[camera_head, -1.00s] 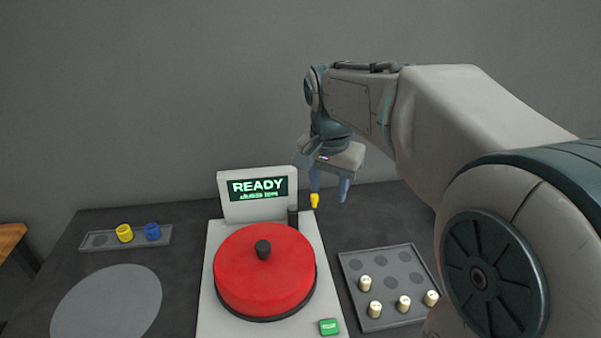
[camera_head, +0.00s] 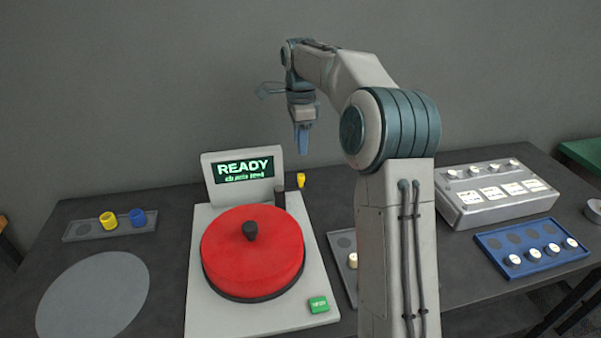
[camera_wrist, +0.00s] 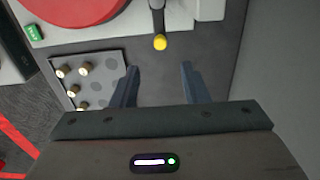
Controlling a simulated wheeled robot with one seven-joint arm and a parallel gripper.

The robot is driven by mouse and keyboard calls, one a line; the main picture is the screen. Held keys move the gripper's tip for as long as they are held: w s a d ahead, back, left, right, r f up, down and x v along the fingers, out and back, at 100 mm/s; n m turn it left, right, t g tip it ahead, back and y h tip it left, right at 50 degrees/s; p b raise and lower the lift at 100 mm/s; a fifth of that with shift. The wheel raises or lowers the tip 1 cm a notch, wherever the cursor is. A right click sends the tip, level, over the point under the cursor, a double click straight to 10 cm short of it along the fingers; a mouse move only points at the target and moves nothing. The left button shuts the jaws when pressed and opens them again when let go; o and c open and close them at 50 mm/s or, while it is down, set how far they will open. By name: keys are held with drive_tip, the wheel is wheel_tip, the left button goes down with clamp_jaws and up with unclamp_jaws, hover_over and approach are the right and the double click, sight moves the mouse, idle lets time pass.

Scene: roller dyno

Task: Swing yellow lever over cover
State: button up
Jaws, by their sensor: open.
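The yellow lever tip (camera_head: 301,181) shows just right of the black post (camera_head: 280,197) at the machine's back right corner. In the wrist view the yellow knob (camera_wrist: 160,42) sits at the end of a short dark arm, ahead of my fingers and apart from them. The red round cover (camera_head: 253,252) with a black knob lies on the white machine (camera_head: 197,308); the lever points away from it. My gripper (camera_head: 302,150) is above and behind the lever, pointing down. Its two blue fingers (camera_wrist: 158,82) are apart with nothing between them.
The display reads READY (camera_head: 243,169). A green button (camera_head: 318,304) is at the machine's front right. A grey tray (camera_wrist: 108,78) with several pale pegs is partly behind my arm. A grey control box (camera_head: 497,192) and blue tray (camera_head: 532,262) stand right; a ring holder (camera_head: 82,230) stands left.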

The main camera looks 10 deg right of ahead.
sight(300, 175)
wheel_tip(300, 175, down, 11)
drive_tip(key=shift+r+p, duration=0.2)
drive_tip(key=shift+p, duration=0.1)
clamp_jaws()
